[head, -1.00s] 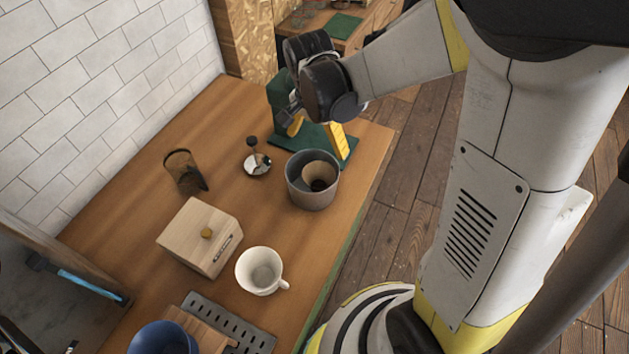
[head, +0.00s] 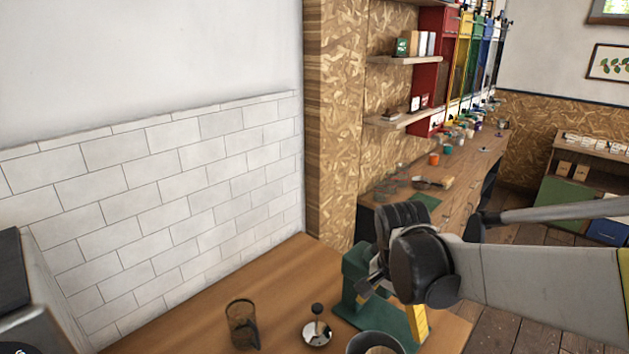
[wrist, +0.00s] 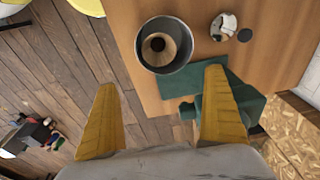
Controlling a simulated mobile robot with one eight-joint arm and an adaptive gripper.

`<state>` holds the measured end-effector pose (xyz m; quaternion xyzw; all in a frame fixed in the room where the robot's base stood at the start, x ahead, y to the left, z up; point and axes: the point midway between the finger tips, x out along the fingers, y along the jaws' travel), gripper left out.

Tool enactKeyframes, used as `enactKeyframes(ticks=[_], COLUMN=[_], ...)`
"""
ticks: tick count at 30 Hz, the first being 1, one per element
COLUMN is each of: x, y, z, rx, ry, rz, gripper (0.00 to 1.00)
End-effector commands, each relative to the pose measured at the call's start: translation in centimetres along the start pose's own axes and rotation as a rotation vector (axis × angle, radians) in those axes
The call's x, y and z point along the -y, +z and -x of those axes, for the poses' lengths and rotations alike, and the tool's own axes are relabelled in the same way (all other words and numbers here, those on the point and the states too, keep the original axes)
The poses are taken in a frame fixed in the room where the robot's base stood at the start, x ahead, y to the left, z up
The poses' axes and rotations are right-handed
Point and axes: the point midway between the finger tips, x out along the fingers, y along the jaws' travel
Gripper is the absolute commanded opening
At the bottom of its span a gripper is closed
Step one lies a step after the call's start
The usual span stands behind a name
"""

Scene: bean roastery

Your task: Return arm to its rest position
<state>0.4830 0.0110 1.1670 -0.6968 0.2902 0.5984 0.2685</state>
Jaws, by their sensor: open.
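My gripper (head: 396,310) hangs above the far right corner of the wooden counter (head: 240,290) in the head view. In the wrist view its two yellow fingers (wrist: 160,79) are spread wide with nothing between them. Below and past the fingers, the wrist view shows a grey round bin (wrist: 146,62) with a tan paper cone inside, near the counter's edge. A dark green stand (wrist: 223,98) is partly hidden behind the right finger. In the head view the green stand (head: 353,262) is partly behind my gripper.
A dark mesh cup (head: 241,325) and a small metal dish with a knob (head: 317,330) stand on the counter. A tiled wall (head: 170,200) bounds it at the left. A long back bench (head: 455,170) with shelves lies beyond. Wooden floor is open at the right.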

Motion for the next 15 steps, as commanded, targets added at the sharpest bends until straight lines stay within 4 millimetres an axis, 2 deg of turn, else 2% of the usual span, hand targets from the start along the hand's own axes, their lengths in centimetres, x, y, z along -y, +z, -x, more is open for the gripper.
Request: enactKeyframes(ticks=[1, 8, 15], x=[-0.8, -4.5, -8.0], y=[0.6, 3.5, 6.7], z=[-0.6, -1.4, -3.8], rx=[-0.013, -0.135, -0.31], ry=[-0.023, -0.157, -0.251], rz=[0.039, 0.321, 0.599], gripper=[1.0, 1.0, 1.0])
